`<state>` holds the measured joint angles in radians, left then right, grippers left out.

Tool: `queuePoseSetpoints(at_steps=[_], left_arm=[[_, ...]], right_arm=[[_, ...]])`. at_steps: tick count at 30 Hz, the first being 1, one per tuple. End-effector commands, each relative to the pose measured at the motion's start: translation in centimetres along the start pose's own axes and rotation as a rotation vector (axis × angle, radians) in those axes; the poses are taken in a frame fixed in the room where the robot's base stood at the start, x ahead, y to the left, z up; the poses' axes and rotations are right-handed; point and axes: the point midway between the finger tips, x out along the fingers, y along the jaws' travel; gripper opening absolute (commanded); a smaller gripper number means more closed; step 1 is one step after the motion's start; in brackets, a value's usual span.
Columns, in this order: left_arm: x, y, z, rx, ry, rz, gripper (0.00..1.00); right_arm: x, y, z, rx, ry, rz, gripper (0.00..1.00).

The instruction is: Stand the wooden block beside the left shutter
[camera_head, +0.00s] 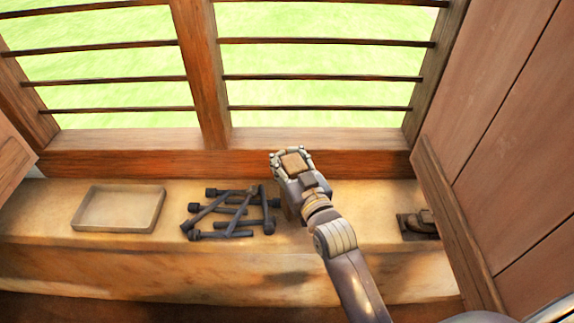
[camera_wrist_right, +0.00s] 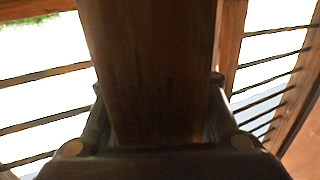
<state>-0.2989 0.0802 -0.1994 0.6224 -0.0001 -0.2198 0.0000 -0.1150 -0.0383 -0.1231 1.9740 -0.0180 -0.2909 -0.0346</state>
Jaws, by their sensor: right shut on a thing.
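A wooden block (camera_head: 295,163) is held in my right gripper (camera_head: 291,160), in front of the window near the sill. The block fills the middle of the right wrist view (camera_wrist_right: 150,70), with a finger on each side of it. The left shutter (camera_head: 12,160) shows only as a brown wooden panel at the left edge of the head view. The block is well to the right of it. My left gripper is not in view.
A shallow tray (camera_head: 118,226) and a pile of dark bolt-like pieces (camera_head: 232,214) lie on the ledge (camera_head: 50,212). A dark metal piece (camera_head: 418,226) sits by the right shutter (camera_head: 500,140). The ledge left of the tray is clear.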

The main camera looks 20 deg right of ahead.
Motion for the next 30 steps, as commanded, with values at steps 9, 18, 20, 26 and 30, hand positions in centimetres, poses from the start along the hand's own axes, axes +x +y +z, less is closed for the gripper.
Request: queuePoseSetpoints(at_steps=[9, 18, 20, 26, 30], left_arm=[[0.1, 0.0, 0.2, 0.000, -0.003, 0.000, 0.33], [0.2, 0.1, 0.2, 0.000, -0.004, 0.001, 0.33], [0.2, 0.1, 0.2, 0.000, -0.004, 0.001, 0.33], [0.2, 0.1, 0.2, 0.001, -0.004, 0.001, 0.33], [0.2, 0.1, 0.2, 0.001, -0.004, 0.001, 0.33]], right_arm=[[-0.1, 0.1, 3.0, 0.000, -0.001, 0.001, 0.00], [-0.1, 0.1, 3.4, 0.000, -0.001, 0.001, 0.00], [-0.1, 0.1, 3.4, 0.000, -0.003, 0.001, 0.40], [-0.1, 0.1, 3.4, 0.000, -0.004, 0.001, 0.60], [-0.1, 0.1, 3.4, 0.000, -0.003, 0.001, 0.60]])
